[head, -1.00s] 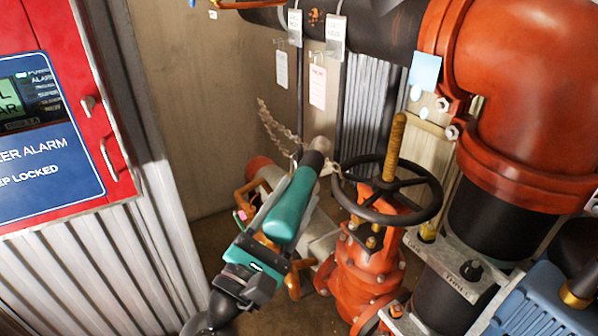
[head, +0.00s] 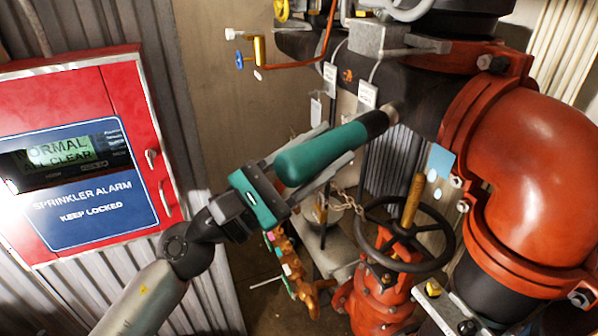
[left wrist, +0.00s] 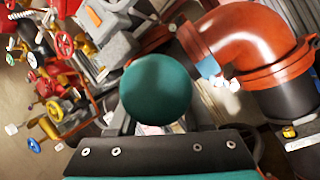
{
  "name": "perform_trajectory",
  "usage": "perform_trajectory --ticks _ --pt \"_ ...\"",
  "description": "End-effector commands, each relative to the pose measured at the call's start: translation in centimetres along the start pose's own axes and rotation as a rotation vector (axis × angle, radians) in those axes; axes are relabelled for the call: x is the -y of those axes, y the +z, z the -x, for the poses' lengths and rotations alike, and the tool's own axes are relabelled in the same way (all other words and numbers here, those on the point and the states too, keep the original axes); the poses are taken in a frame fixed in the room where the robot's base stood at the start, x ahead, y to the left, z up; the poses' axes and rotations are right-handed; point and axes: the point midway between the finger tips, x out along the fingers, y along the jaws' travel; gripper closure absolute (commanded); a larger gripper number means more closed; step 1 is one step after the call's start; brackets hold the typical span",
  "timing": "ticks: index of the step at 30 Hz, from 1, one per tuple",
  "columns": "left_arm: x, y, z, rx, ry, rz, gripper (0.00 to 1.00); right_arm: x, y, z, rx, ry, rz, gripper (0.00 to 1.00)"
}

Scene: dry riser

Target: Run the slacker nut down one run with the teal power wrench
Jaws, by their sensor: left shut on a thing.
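The teal power wrench (head: 318,155) is held in my left gripper (head: 335,142), with grey fingers along both its sides. Its dark nose and metal socket (head: 392,108) point up and right, in front of the black pipe as seen from the head. In the left wrist view, the wrench's round teal end (left wrist: 155,92) fills the middle and hides what lies beyond it. The orange pipe coupling (head: 468,110) carries an upper bolt (head: 490,62) and two side nuts (head: 456,182) (head: 463,206). I cannot tell which nut is slacker. My right gripper is not in view.
The valve handwheel (head: 440,258) with its brass stem stands below the wrench. A red sprinkler alarm box (head: 100,80) is at left. A blue card (head: 440,160) is by the coupling.

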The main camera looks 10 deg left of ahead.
Motion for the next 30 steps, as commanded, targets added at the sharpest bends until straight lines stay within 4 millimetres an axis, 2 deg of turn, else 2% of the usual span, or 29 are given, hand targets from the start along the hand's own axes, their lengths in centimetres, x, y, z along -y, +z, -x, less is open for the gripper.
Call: perform_trajectory --ticks 1,3,9,12,18,30 --pt "-1.0 2.3 -1.1 0.032 -0.034 0.010 1.00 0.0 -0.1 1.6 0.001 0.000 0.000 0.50" --pt "-1.3 4.1 -1.8 0.065 -0.086 0.031 1.00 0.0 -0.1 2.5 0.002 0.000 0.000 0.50" --pt "-1.9 8.2 -3.0 0.138 -0.206 0.071 1.00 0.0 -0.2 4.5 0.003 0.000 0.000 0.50" --pt "-2.0 9.4 -3.2 0.160 -0.244 0.083 1.00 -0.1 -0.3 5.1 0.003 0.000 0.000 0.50" --pt "-2.1 10.4 -3.3 0.179 -0.278 0.093 1.00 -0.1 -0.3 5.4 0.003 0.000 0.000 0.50" --pt "-2.0 10.4 -3.2 0.181 -0.281 0.092 1.00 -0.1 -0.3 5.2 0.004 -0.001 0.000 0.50"
